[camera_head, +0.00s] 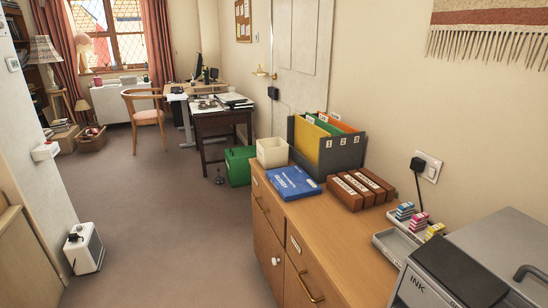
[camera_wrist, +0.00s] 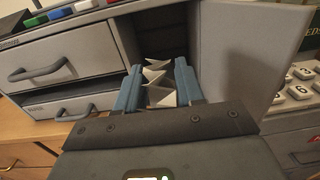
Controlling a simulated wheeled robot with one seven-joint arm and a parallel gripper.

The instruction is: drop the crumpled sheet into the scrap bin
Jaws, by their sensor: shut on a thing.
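My gripper (camera_wrist: 160,88) shows in the wrist view with two blue fingers. It is shut on the crumpled sheet (camera_wrist: 159,97), a white folded paper between the fingers. Gripper and sheet are in front of a dark open compartment (camera_wrist: 158,38) of a grey unit; I cannot tell how far inside they are. Neither shows in the head view. No container is clearly marked as the scrap bin. A cream open-topped box (camera_head: 272,152) stands at the far end of the wooden cabinet, and a green box (camera_head: 239,166) is on the floor beyond.
Grey drawers (camera_wrist: 60,62) with handles flank the compartment on the left; an open grey door (camera_wrist: 247,50) is on the right, near numbered keys (camera_wrist: 300,82). The wooden cabinet (camera_head: 318,225) bears a blue box (camera_head: 293,183), brown boxes and a file holder.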

